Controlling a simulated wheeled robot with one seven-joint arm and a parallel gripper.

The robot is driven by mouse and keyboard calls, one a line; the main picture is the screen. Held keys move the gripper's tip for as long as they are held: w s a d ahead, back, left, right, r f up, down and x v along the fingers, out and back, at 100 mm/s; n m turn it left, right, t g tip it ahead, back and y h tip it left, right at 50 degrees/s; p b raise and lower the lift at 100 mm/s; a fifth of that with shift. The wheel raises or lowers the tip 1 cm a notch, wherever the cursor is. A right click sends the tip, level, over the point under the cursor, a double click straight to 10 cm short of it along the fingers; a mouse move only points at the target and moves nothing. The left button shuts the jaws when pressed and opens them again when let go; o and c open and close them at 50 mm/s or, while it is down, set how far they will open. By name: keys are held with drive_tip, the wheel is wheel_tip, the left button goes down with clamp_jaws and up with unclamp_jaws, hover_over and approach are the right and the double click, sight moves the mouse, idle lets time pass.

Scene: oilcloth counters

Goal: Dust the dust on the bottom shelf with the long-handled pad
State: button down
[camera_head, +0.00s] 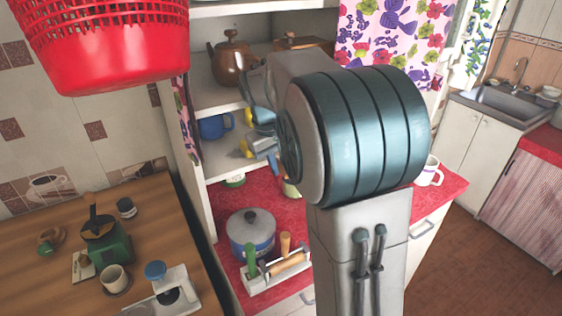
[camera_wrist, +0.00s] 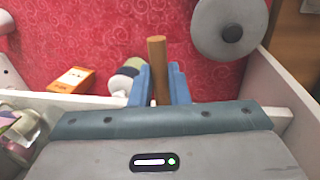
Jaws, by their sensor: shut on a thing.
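My gripper (camera_wrist: 160,82) has two blue fingers, shut on the brown wooden handle (camera_wrist: 157,56) that stands between them in the wrist view. The pad end of this long-handled tool does not show there, and I cannot make the tool out in the head view. In the head view my gripper (camera_head: 262,152) is partly hidden behind my arm, in front of the lower shelf of the open cabinet. A blue mug (camera_head: 214,126) stands on that lower shelf (camera_head: 225,162). I cannot make out any dust on it; my arm covers its right part.
On the red oilcloth counter (camera_head: 222,203) stand a blue pot (camera_head: 250,236) with a grey lid and a white rack (camera_head: 262,286) with several handled tools. A teapot (camera_head: 231,60) is on the shelf above. A red basket (camera_head: 105,40) is at upper left. An orange box (camera_wrist: 70,80) lies left of my fingers.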

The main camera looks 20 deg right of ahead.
drive_tip(key=shift+s+a, duration=0.5)
drive_tip(key=shift+a, duration=1.8)
drive_tip(key=w+d, duration=0.1)
drive_tip(key=d, duration=0.5)
drive_tip(key=shift+p, duration=0.4)
drive_tip(key=shift+w, duration=0.1)
drive_tip(key=s+d+r+b, duration=0.1)
drive_tip(key=s+d+b, duration=0.1)
drive_tip(key=s, duration=1.1)
drive_tip(key=shift+s+d+r+b, duration=0.2)
drive_tip(key=shift+s+d+b, duration=0.1)
drive_tip(key=shift+s+b, duration=0.05)
